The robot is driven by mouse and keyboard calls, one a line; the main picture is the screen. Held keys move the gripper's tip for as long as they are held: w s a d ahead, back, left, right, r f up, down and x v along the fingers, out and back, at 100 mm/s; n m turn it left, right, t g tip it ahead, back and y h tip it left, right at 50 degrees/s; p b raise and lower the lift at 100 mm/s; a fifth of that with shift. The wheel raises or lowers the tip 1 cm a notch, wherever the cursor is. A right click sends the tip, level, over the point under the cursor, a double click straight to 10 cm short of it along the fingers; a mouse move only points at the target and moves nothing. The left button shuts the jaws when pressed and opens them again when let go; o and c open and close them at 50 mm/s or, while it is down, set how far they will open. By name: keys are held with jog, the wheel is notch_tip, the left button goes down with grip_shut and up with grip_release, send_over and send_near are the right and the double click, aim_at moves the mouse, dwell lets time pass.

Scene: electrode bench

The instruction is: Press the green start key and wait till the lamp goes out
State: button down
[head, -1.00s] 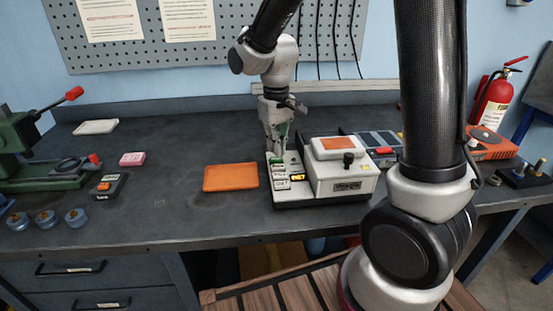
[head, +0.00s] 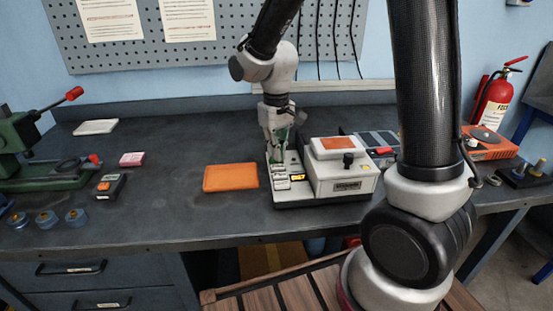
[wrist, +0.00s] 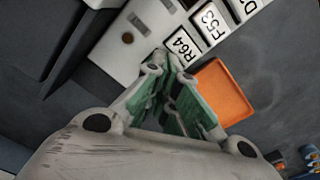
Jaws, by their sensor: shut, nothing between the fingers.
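My gripper (head: 274,160) is shut and empty, pointing down at the far end of the key row on the white bench unit (head: 335,183). In the wrist view its fingertips (wrist: 172,64) meet at the white panel (wrist: 115,38), beside the white key marked R64 (wrist: 181,45). I cannot tell whether they touch the panel. The green start key cannot be made out; the fingers cover part of the panel. Green shows on the finger pads. A small brown round spot (wrist: 128,39) on the panel looks unlit; I cannot tell whether it is the lamp. A small display (head: 298,177) glows orange-yellow.
An orange tray (head: 231,177) lies left of the unit. Further left are a small black box with an orange button (head: 108,186), a pink block (head: 132,159) and blue-rimmed round pieces (head: 46,218). The bench between is clear. A fire extinguisher (head: 492,103) stands right.

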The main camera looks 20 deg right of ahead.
aim_at(286, 168)
jog(key=shift+f, duration=0.4)
jog(key=shift+r, duration=3)
jog(key=shift+g, duration=0.4)
jog(key=s, duration=0.1)
jog(key=s+d, duration=0.1)
jog(key=s, duration=0.1)
jog(key=shift+s+d+f, duration=0.15)
jog(key=shift+s+d, duration=0.2)
jog(key=s+d+r+m+t, duration=0.2)
jog(key=s+d+r, duration=0.3)
jog(key=s, duration=0.3)
jog(key=s+d+r+m+t, duration=0.1)
jog(key=s+d+r+t, duration=0.2)
jog(key=s+d+r, duration=0.3)
jog(key=shift+s+d+r+m, duration=0.15)
jog(key=shift+s+d+m, duration=0.25)
jog(key=shift+s+d, duration=0.75)
